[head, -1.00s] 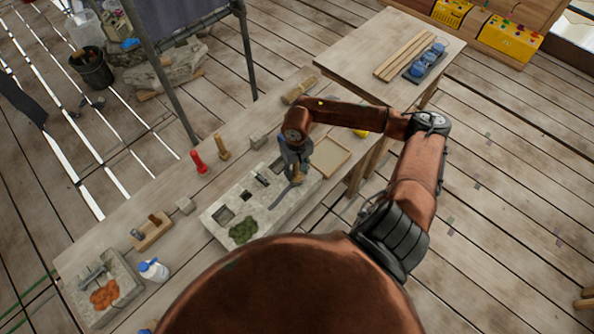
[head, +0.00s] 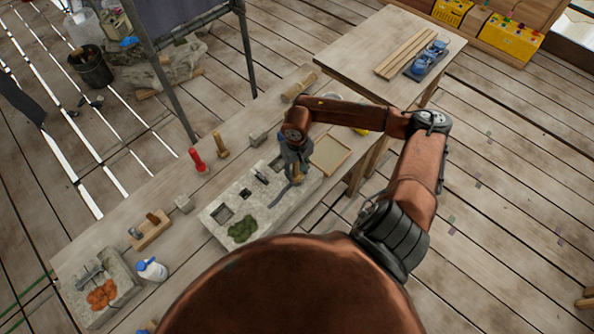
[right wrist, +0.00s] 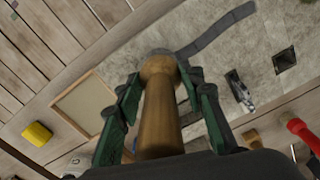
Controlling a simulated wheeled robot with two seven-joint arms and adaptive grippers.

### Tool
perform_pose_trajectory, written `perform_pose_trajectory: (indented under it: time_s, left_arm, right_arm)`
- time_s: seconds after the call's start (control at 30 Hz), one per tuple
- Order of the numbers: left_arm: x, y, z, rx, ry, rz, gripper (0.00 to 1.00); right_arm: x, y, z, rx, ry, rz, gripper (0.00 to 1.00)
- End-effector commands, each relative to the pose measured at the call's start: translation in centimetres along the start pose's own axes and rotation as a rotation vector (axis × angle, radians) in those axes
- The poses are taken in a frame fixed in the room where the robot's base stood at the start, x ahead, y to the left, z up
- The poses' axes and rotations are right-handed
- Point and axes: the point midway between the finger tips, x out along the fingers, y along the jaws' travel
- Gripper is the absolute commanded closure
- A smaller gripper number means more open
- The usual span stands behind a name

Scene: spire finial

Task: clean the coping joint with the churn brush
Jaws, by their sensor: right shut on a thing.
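The pale stone coping block (head: 258,209) lies on the long bench in the head view. A dark grey strip, apparently the joint (head: 280,196), crosses its top; the strip also shows in the right wrist view (right wrist: 217,34). My right gripper (head: 293,162) is over the right part of the block. It is shut around the wooden handle of a brush (right wrist: 160,118), seen between the green fingers in the right wrist view. The brush's far end is close to the strip; its bristles are hidden, so I cannot tell whether they touch. My left gripper is not in view.
Green moss (head: 243,229) and square sockets lie on the block's left part. A shallow wooden tray (head: 331,155) lies right of the gripper. A white bottle (head: 151,270) stands at the left.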

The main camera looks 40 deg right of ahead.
Motion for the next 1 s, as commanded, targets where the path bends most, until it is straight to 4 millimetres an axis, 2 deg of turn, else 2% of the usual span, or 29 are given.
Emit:
perform_pose_trajectory:
  time_s: [0.47, 1.0]
  left_arm:
    - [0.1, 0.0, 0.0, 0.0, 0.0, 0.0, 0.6]
    - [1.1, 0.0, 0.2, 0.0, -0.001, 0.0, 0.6]
  right_arm:
    - [0.0, 0.2, -0.1, 0.001, 0.001, 0.0, 0.93]
    - [0.3, 2.7, -0.9, 0.002, -0.001, 0.003, 0.93]
